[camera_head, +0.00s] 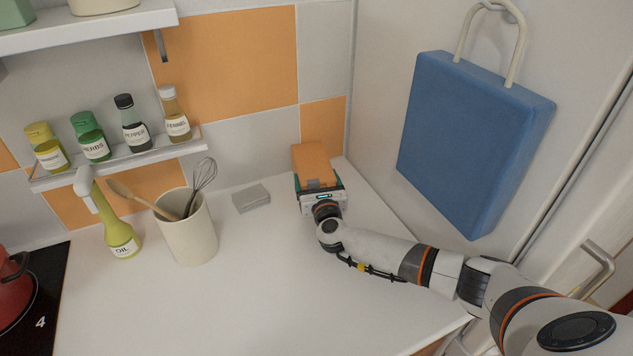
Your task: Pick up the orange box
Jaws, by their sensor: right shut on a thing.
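The orange box (313,162) stands on the white counter in the back right corner, against the tiled wall. My right arm reaches in from the lower right. My right gripper (318,187) is at the near side of the box and is shut on it, with a finger at each side. The gripper hides the lower part of the box, so I cannot tell whether its base touches the counter. My left gripper is not in view.
A utensil crock (188,232), an oil bottle (112,222) and a small grey block (251,198) stand left of my arm. A spice rack (120,162) is on the wall. A blue bag (468,135) hangs at right. The front counter (270,300) is clear.

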